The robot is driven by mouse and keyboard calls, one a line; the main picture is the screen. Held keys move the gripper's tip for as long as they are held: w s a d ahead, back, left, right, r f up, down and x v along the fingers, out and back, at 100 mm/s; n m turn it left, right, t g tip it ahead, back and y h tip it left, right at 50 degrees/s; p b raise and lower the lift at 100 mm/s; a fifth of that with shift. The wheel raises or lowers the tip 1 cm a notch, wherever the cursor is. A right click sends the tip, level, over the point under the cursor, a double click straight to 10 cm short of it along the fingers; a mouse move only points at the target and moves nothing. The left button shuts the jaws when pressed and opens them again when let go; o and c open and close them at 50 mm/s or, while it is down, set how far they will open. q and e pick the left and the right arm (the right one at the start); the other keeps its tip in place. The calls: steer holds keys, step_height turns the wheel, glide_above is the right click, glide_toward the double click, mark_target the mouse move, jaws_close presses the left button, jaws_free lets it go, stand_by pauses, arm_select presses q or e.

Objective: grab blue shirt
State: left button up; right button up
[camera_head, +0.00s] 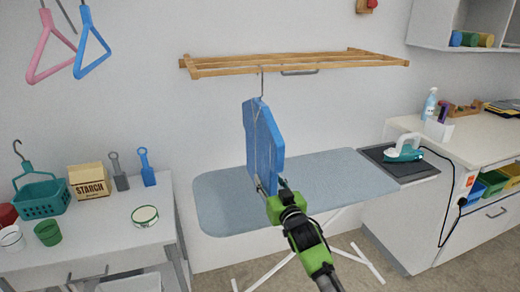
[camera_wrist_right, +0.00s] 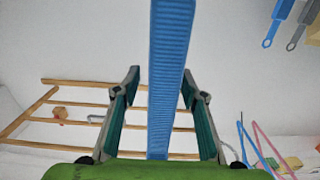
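The blue shirt (camera_head: 264,140) is a flat, stiff-looking shape. It hangs upright from a hook under the wooden rack (camera_head: 300,65), above the ironing board (camera_head: 325,180). My right gripper (camera_head: 271,186) is at the shirt's lower edge. In the right wrist view the shirt (camera_wrist_right: 170,50) shows edge-on as a ribbed blue strip. It runs between the two spread fingers of my right gripper (camera_wrist_right: 160,85), with a gap visible on both sides. The right gripper is open around the shirt's edge. My left gripper is not in view.
A left table holds a teal basket (camera_head: 42,199), a starch box (camera_head: 89,181) and a round tin (camera_head: 145,216). An iron (camera_head: 403,148) stands on a dark pad at right, its cord hanging down. Pink (camera_head: 48,47) and blue (camera_head: 91,42) hangers hang at upper left.

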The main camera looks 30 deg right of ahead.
steer(key=p+x, duration=0.1)
steer(key=x, duration=0.4)
steer(key=shift+a+r, duration=0.1)
steer(key=shift+r, duration=0.1)
jaws_close()
